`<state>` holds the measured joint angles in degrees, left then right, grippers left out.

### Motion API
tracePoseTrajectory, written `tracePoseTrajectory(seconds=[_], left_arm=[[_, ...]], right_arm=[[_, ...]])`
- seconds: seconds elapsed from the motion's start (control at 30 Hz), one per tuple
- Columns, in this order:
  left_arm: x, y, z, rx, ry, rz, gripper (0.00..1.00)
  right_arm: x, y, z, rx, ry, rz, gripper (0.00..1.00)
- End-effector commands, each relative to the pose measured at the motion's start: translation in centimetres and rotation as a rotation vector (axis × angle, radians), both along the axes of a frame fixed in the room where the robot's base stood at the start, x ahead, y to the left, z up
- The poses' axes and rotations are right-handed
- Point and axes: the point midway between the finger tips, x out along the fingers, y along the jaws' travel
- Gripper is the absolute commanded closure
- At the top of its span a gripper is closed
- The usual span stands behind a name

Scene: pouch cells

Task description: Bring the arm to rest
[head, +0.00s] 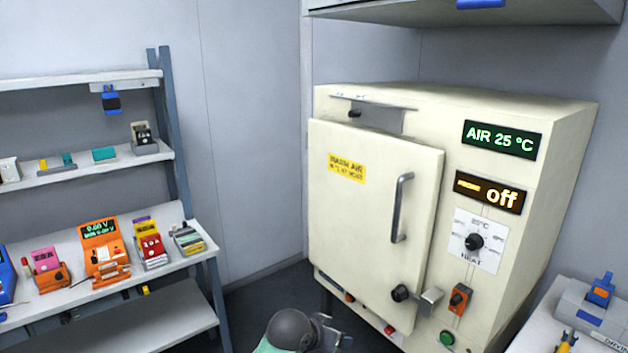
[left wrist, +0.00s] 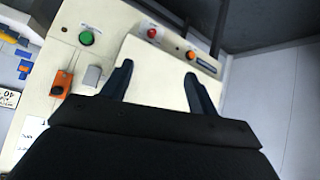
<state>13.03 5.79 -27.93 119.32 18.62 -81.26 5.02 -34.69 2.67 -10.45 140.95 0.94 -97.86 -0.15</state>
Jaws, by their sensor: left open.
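My left gripper (left wrist: 157,74) shows in the left wrist view with its two dark fingers spread apart and nothing between them. The oven's cream door lies beyond the fingers; I cannot tell the distance. In the head view, part of an arm of mine, with a dark round joint, shows at the bottom middle, low in front of the oven (head: 455,103). Its fingertips cannot be made out there. My right gripper is in neither view.
The oven's displays read "AIR 25 °C" (head: 502,139) and "off" (head: 490,192). A metal latch (head: 430,301) and an orange switch (head: 460,297) stick out at its front. A shelf rack (head: 176,130) with several small devices stands left. A white table (head: 540,335) stands at right.

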Motion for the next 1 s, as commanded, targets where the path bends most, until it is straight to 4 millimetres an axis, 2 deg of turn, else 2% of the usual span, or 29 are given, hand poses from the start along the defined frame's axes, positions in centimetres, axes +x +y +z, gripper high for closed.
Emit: tracePoseTrajectory(seconds=[0.03,0.2,0.3,0.5,0.77,1.0], left_arm=[[-1.5,1.8,-0.4,0.040,0.012,0.018,0.41],[-6.2,7.5,-1.9,0.156,0.066,0.092,0.41],[-9.2,10.4,-3.0,0.198,0.110,0.143,0.41],[-15.1,15.1,-5.3,0.235,0.196,0.244,0.41],[-22.5,18.9,-8.7,0.248,0.298,0.324,0.41],[-30.1,20.6,-13.5,0.268,0.448,0.347,0.41]], right_arm=[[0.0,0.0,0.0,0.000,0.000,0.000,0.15],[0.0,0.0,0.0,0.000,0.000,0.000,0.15],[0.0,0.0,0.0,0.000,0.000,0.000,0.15],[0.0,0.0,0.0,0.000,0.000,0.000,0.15],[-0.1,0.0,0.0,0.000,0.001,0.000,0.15],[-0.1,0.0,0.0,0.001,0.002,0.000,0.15]])
